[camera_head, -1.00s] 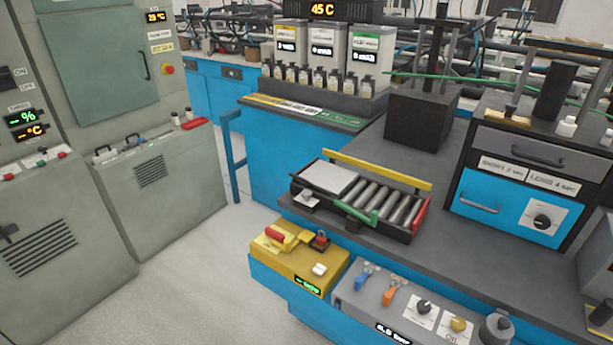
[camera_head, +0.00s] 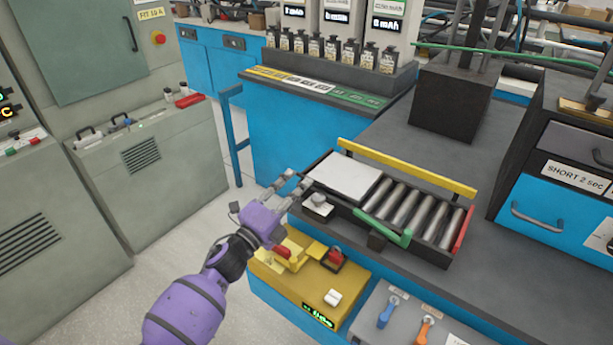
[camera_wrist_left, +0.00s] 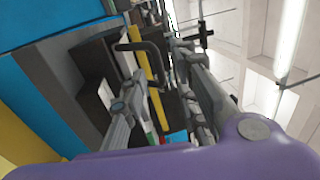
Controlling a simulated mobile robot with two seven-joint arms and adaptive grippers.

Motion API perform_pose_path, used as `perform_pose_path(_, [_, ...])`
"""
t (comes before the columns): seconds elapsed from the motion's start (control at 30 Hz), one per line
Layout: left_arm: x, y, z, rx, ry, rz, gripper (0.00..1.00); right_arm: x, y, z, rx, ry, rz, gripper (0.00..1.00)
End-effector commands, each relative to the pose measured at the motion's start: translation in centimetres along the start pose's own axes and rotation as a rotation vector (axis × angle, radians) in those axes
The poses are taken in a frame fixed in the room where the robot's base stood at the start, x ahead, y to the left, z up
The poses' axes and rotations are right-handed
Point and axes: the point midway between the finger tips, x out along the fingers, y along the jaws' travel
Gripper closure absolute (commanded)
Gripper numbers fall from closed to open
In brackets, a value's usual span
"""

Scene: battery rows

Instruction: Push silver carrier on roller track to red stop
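The silver carrier (camera_head: 343,178) is a flat pale plate lying at the left end of the roller track (camera_head: 408,208). Bare rollers show to its right, up to the red stop (camera_head: 462,228) at the track's right end. My left gripper (camera_head: 297,181) is just left of the track's left end, close to the carrier; I cannot tell whether it touches. In the left wrist view its two fingers (camera_wrist_left: 165,70) are apart with nothing clearly held between them. The carrier is not clearly seen there. My right gripper is not in view.
A yellow rail (camera_head: 405,167) runs along the track's far side. A green lever (camera_head: 385,228) and a small knob block (camera_head: 318,204) sit at its near side. A yellow box (camera_head: 300,285) stands below in front. A dark block (camera_head: 452,103) stands behind.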

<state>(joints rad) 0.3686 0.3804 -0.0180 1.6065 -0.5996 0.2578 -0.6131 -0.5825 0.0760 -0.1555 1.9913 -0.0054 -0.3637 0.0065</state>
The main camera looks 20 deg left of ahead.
Motion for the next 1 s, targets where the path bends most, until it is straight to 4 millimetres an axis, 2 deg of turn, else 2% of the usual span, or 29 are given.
perform_pose_path(0.1, [2.1,-0.3,0.0,-0.002,0.0,-0.003,0.72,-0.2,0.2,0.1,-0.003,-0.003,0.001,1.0])
perform_pose_path(0.23, [3.5,-0.1,0.0,-0.003,-0.002,-0.001,0.72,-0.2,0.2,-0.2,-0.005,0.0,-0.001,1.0])
perform_pose_path(0.6, [4.2,0.0,0.0,-0.004,-0.002,0.001,0.72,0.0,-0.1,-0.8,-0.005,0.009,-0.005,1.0])
perform_pose_path(0.83, [4.2,0.0,0.0,-0.004,-0.002,0.001,1.0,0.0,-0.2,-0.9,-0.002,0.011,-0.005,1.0])
perform_pose_path(1.0, [4.1,0.0,0.0,-0.004,-0.002,0.001,1.0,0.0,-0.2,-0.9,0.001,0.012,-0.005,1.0])
